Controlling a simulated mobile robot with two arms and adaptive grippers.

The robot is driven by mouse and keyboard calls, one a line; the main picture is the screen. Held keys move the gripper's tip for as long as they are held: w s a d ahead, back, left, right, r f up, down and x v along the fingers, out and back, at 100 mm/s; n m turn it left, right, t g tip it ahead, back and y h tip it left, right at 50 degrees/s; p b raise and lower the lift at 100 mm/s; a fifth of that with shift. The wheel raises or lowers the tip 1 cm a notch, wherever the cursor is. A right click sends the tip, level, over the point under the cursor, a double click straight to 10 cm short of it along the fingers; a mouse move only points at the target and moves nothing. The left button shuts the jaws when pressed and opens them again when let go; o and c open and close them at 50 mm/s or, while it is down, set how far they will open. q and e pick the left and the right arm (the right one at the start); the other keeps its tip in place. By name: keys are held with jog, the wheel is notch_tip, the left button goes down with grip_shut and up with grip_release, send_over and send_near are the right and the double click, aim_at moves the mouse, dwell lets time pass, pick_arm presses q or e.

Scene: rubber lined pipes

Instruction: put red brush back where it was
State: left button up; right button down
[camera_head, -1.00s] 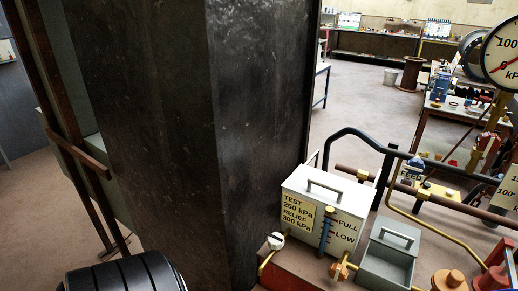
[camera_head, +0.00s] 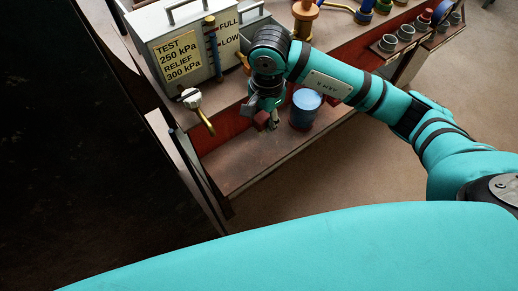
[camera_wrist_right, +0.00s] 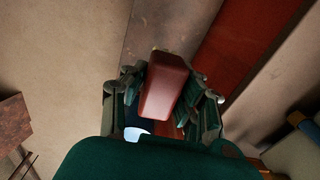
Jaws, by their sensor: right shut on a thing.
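My right gripper (camera_head: 268,122) reaches over the lower step of the red bench, beside the white test box. In the right wrist view its fingers (camera_wrist_right: 165,90) are shut on the red brush (camera_wrist_right: 165,84), whose red block-like body shows between them. Only a small red part of the brush (camera_head: 261,119) shows in the head view, and its bristles cannot be made out. A tin with a light blue top (camera_head: 305,100) stands just right of the gripper on the step. My left gripper is not in view.
The white test box (camera_head: 180,45) with its valve and brass pipe (camera_head: 203,117) stands left of the gripper. Grey cups (camera_head: 388,42) sit on a rack at the right. The step's front part (camera_head: 235,170) is bare. A dark column (camera_head: 75,150) fills the left.

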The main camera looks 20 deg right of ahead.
jog(key=shift+w+f+m, duration=0.15)
jog(key=shift+f+m, duration=0.1)
jog(key=shift+m, duration=0.15)
jog(key=p, duration=0.1)
send_over(263, 145)
notch_tip(263, 145, down, 4)
jog(key=shift+d+f, duration=0.15)
jog(key=shift+f, duration=0.65)
notch_tip(263, 145, down, 4)
jog(key=shift+r+p, duration=0.2)
jog(key=shift+p, duration=0.2)
jog(key=shift+f, duration=0.1)
jog(key=c, duration=1)
grip_release()
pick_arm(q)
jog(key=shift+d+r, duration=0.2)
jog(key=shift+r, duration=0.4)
